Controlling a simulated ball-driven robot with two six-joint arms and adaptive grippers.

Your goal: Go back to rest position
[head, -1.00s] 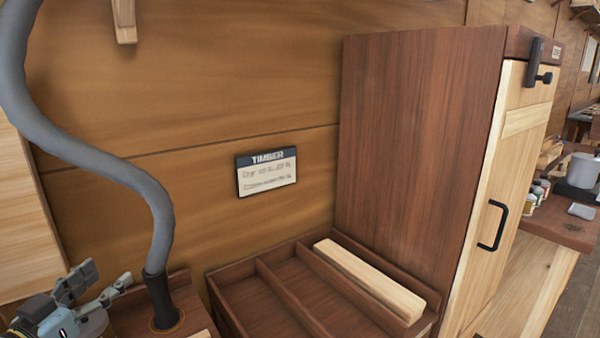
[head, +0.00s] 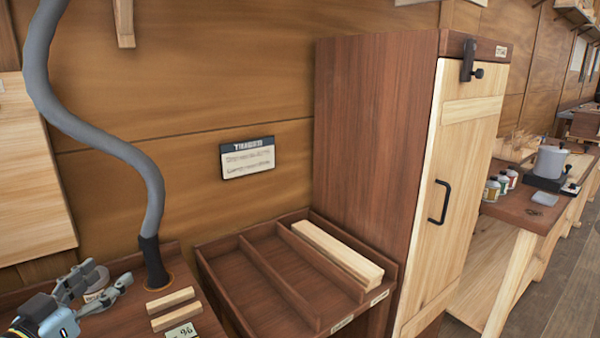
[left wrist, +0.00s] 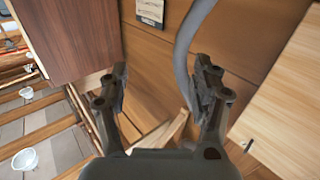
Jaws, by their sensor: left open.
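My left gripper (head: 98,287) shows at the lower left of the head view, above the dark bench. Its fingers are apart with nothing between them. In the left wrist view the two fingers of the left gripper (left wrist: 163,92) are spread, with the wooden wall and the grey hose (left wrist: 187,50) behind them. My right gripper is in neither view.
The grey hose (head: 100,150) drops to the bench beside my left gripper. Two wood strips (head: 172,308) lie there.

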